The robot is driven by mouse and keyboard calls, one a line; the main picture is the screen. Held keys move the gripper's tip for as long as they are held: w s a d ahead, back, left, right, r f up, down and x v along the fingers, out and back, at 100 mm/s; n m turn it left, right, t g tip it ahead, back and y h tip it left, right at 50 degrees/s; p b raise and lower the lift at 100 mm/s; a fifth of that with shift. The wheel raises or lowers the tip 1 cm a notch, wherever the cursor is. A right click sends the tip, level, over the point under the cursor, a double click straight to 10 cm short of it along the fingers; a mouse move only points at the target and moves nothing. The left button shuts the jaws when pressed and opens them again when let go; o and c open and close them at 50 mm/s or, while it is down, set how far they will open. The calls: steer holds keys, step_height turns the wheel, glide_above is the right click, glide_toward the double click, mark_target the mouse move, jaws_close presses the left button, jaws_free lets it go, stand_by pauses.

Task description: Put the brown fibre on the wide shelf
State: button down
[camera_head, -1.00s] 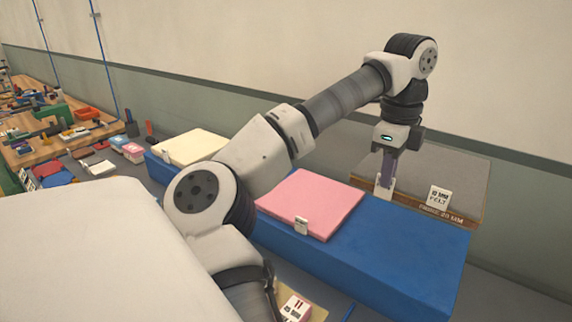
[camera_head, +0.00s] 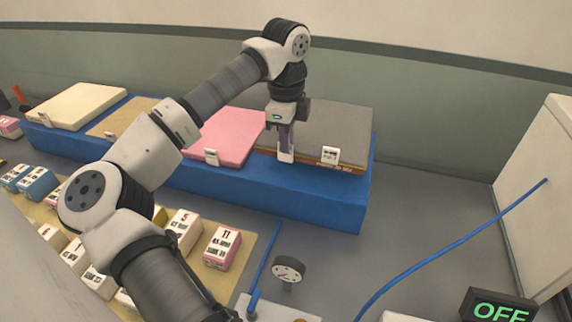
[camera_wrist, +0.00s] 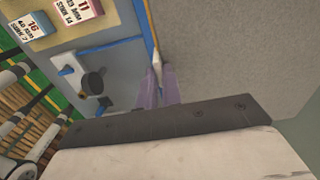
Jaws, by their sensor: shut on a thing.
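A brown slab (camera_head: 345,169) shows as a thin edge under a grey felt pad (camera_head: 335,128), at the right end of a long blue block (camera_head: 335,196). My gripper (camera_head: 286,155) points down at the slab's front edge. It is shut there on a white tab. In the wrist view my fingers (camera_wrist: 166,82) close at the slab's thin orange-brown edge (camera_wrist: 150,28), with the grey felt (camera_wrist: 235,55) filling the right side. A tan panel (camera_head: 113,120) lies farther left, partly hidden by my arm. I cannot tell which surface is the wide shelf.
A pink pad (camera_head: 228,135) and a cream pad (camera_head: 82,105) also lie on the blue block. Several numbered boxes (camera_head: 223,247) stand in front. A round gauge (camera_head: 288,269) and a blue hose (camera_head: 440,240) are front right.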

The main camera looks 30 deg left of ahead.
mark_target(286, 161)
steer(key=shift+f+b, duration=1.35)
steer(key=shift+f, duration=1.45)
steer(key=shift+f, duration=0.1)
steer(key=c, duration=1.6)
jaws_free()
step_height(286, 161, up, 12)
steer(key=shift+s+r+b, duration=0.1)
steer(key=shift+r+b, duration=0.05)
steer(key=shift+b, duration=0.95)
steer(key=shift+s, duration=0.1)
